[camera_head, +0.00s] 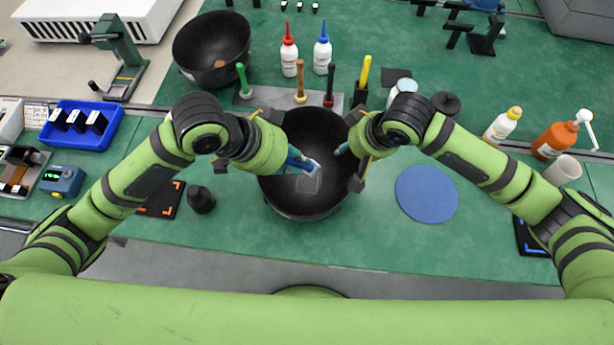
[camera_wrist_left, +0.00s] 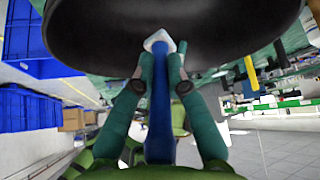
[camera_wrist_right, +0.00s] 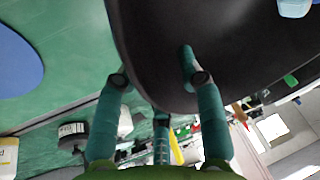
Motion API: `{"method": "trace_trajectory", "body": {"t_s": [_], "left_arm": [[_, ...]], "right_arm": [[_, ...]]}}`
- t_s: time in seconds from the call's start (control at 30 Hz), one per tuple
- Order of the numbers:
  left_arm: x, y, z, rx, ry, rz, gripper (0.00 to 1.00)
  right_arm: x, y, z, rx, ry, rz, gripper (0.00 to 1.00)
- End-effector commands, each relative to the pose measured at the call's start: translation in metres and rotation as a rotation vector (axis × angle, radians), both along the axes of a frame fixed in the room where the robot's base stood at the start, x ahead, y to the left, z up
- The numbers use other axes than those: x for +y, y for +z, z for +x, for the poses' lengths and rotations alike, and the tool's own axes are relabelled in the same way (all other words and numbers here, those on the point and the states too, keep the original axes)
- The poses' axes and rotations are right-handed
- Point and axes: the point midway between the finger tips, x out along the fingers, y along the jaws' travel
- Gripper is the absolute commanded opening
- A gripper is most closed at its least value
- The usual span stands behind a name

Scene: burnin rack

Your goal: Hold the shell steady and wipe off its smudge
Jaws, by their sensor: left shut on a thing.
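The shell, a black bowl (camera_head: 300,208), stands near the table's front edge between my arms; its dark inside also shows in the right wrist view (camera_wrist_right: 235,60). A pale grey smudge (camera_head: 309,184) lies on its inner wall. My left gripper (camera_wrist_left: 158,68) is shut on a blue-handled wiping tool (camera_wrist_left: 159,115) with a white head (camera_head: 314,166). The head is inside the bowl beside the smudge; I cannot tell if it touches. My right gripper (camera_wrist_right: 153,68) is open at the bowl's right rim, one finger inside and one outside, with no clear grip visible.
Several upright coloured handles (camera_head: 300,80) stand in a rack just behind the bowl. A second black bowl (camera_head: 212,50) is at the back left. A blue disc (camera_head: 426,194) lies to the right, and a small black knob (camera_head: 201,200) to the left. Bottles (camera_head: 503,125) stand further right.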

Motion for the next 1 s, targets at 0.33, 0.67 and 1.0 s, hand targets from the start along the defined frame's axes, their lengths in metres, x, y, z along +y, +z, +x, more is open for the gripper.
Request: {"method": "trace_trajectory", "body": {"t_s": [0.33, 0.67, 1.0], "left_arm": [[0.0, 0.0, 0.0, -0.001, 0.0, -0.001, 0.0], [0.0, 0.0, 0.0, -0.001, 0.0, -0.001, 0.0], [0.0, 0.0, 0.0, -0.001, 0.0, -0.001, 0.0]], "right_arm": [[-0.012, 0.046, -0.014, -0.005, 0.0, 0.001, 0.39], [-0.027, 0.1, -0.034, -0.002, 0.0, 0.001, 0.39], [-0.03, 0.11, -0.039, 0.0, 0.0, -0.001, 0.39]]}}
